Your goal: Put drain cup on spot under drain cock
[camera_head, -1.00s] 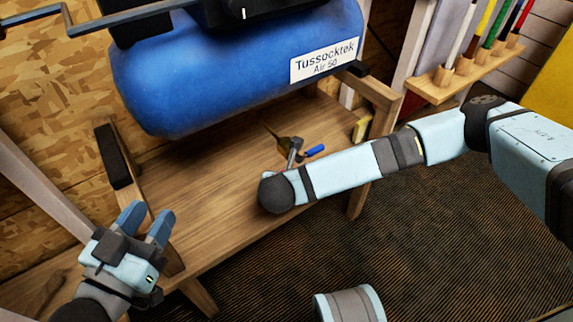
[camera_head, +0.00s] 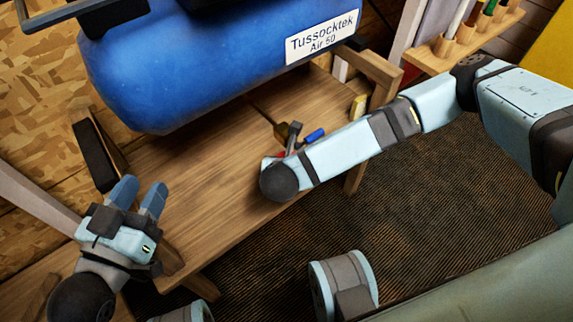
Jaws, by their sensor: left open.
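My left gripper (camera_head: 138,190) is open and empty, its two blue fingers apart, beside the left front corner of the wooden stand. I cannot make out the drain cup or the spot.
The blue air tank (camera_head: 200,65) hangs over the wooden stand's board (camera_head: 200,205), which has bare room at front left. Wooden legs and rails edge the stand. A wooden rack (camera_head: 470,42) with coloured shafts is at upper right. Dark ribbed floor (camera_head: 430,190) lies in front.

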